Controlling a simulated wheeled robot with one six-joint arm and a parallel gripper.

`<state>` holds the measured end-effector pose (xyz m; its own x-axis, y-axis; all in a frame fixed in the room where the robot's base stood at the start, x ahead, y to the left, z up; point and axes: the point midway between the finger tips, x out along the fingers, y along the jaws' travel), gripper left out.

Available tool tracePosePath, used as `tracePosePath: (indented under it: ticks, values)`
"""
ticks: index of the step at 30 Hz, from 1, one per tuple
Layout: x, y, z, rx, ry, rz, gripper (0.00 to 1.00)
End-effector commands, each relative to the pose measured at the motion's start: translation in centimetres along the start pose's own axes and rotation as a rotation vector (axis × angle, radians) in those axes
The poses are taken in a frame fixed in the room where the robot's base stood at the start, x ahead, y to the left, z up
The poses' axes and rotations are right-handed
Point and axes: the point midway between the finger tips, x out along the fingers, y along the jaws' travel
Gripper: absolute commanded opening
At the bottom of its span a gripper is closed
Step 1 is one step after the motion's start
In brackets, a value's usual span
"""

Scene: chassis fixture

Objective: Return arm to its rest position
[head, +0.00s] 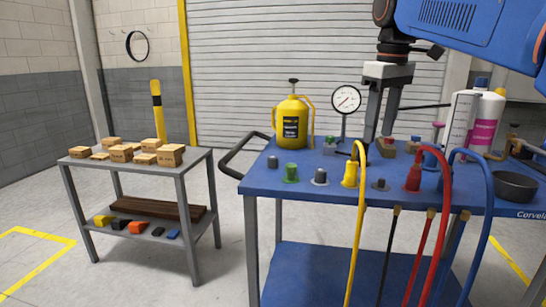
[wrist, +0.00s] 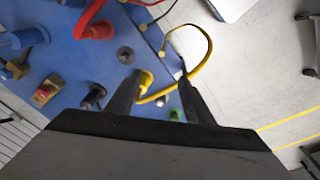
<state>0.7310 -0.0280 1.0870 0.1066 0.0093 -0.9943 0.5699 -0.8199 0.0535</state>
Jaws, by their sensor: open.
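My blue arm reaches in from the upper right of the head view. My gripper (head: 379,136) points down above the back part of the blue cart top (head: 262,182), its fingers apart with nothing seen between them. In the wrist view my gripper (wrist: 160,76) also shows two spread fingers. The yellow hose (head: 361,230) arches onto the yellow fitting (head: 350,175), which also shows near the left finger in the wrist view (wrist: 145,80). The finger hides part of it. The red hose (head: 445,200) arches to the red fitting (head: 413,178).
A yellow canister (head: 291,122), a dial gauge (head: 345,100) and a white bottle (head: 486,118) stand on the cart. A blue hose (head: 489,200) arches at right beside a dark bowl (head: 516,186). A grey table (head: 185,172) with boxes stands left. Floor between is clear.

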Motion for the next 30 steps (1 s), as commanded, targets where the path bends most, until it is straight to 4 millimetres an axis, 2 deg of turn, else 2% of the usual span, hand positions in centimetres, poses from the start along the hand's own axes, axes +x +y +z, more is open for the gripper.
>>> tracePosePath:
  ticks: [1, 8, 14, 24, 30]
  values:
    - [0.8, -0.6, 1.5, 0.026, 0.012, 0.007, 0.48]
    - [5.9, -2.8, 6.9, 0.16, 0.071, 0.039, 0.48]
    - [11.1, -5.0, 11.7, 0.277, 0.127, 0.062, 0.48]
    - [21.8, -9.2, 20.0, 0.473, 0.224, 0.091, 0.48]
    - [27.2, -11.2, 23.6, 0.56, 0.272, 0.1, 0.48]
